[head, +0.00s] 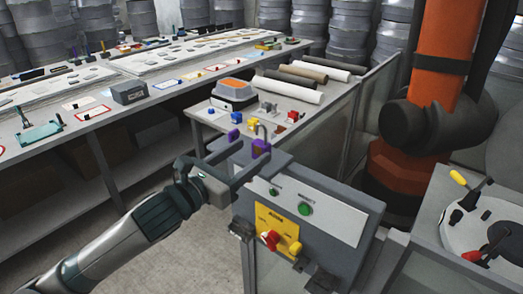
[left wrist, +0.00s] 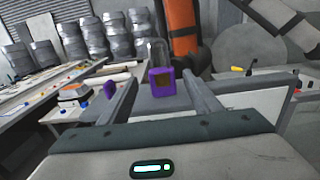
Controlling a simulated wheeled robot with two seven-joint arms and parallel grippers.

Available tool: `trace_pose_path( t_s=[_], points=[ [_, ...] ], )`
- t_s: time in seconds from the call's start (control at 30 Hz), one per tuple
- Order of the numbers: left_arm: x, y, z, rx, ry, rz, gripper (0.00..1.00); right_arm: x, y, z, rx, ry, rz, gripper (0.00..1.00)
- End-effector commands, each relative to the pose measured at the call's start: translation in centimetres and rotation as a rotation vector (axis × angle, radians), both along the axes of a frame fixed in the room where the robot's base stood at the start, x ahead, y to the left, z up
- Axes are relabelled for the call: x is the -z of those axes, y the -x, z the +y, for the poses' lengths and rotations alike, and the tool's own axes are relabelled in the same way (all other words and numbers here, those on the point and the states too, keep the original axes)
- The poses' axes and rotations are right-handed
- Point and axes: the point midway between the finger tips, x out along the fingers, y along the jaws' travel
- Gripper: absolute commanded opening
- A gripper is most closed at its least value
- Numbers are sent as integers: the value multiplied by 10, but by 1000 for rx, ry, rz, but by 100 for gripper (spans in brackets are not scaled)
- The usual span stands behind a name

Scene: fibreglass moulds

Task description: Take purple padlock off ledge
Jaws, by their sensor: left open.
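The purple padlock (head: 262,148) with its grey shackle stands upright on the top ledge of the grey control box (head: 330,195). In the left wrist view the padlock (left wrist: 162,84) shows between the two fingers, with a gap to each. My left gripper (head: 250,153) reaches in from the left, open, its fingertips around or just short of the padlock; the exact depth is hard to tell. A second small purple thing (head: 234,134) shows by the far fingertip, and in the left wrist view (left wrist: 110,89) just left of the left finger. My right gripper is not in view.
The control box carries a yellow plate with a red knob (head: 270,240) and green buttons. Behind it a bench holds rolls (head: 290,88) and a grey-orange device (head: 234,94). An orange robot arm (head: 440,60) stands behind a clear fence at right. Open floor lies left of the box.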

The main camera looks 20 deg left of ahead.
Motion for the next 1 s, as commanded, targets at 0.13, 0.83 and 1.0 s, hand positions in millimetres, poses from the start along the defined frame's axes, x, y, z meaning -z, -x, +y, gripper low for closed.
trace_pose_path(
  t_s=[0.13,0.83,1.0],
  points=[
    [1,0,0,0,0,0,58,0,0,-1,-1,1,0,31],
    [-2,-41,-19,0,4,0,58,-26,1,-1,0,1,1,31],
    [-1,-48,-21,0,1,0,58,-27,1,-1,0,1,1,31]
  ],
)
